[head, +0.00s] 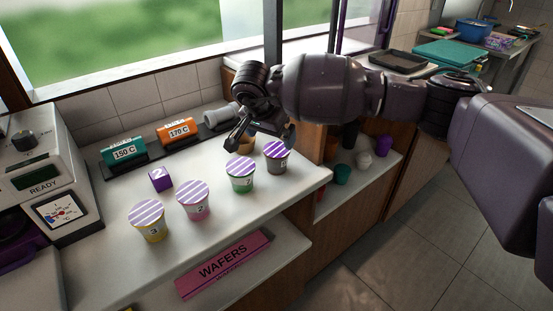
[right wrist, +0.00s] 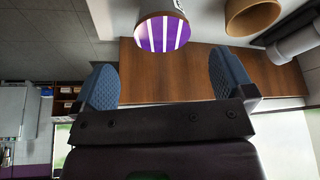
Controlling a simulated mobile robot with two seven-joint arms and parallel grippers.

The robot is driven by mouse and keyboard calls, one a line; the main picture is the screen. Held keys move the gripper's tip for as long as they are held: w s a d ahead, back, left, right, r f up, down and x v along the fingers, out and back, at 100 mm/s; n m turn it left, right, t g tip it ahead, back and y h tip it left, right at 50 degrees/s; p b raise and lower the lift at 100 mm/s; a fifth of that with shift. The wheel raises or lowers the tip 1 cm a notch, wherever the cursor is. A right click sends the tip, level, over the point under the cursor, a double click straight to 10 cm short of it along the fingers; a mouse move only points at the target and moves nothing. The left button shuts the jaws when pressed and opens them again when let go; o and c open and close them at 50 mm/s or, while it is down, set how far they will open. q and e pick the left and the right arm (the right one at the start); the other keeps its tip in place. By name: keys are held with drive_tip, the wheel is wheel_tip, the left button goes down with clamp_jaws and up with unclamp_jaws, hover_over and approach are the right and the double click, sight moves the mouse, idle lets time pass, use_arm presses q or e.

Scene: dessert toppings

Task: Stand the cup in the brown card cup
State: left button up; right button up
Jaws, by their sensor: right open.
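Several small cups with purple-striped lids stand upright on the white counter: yellow (head: 150,230), pink (head: 195,208), green (head: 241,181) and dark brown-grey (head: 276,165). The brown card cup (head: 246,147) stands behind the green and dark cups, partly hidden by my right gripper. My right gripper (head: 262,138) is open and empty above the back of the two right-hand cups. In the right wrist view, a striped lid (right wrist: 162,34) lies beyond the gap between the open fingers, with the brown card cup (right wrist: 252,15) to its right. My left gripper is out of view.
A small purple cube (head: 160,179) and the teal 150 C (head: 123,151) and orange 170 C (head: 175,132) signs are on the counter's left and back. A machine with a dial (head: 60,210) stands at far left. A pink WAFERS box (head: 224,264) lies on a lower shelf.

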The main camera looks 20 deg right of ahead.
sight(276, 150)
drive_tip(key=b+x, duration=0.1)
drive_tip(key=x, duration=0.7)
drive_tip(key=shift+w+f, duration=0.25)
drive_tip(key=shift+f, duration=0.05)
drive_tip(key=shift+r, duration=0.15)
drive_tip(key=c, duration=1.1)
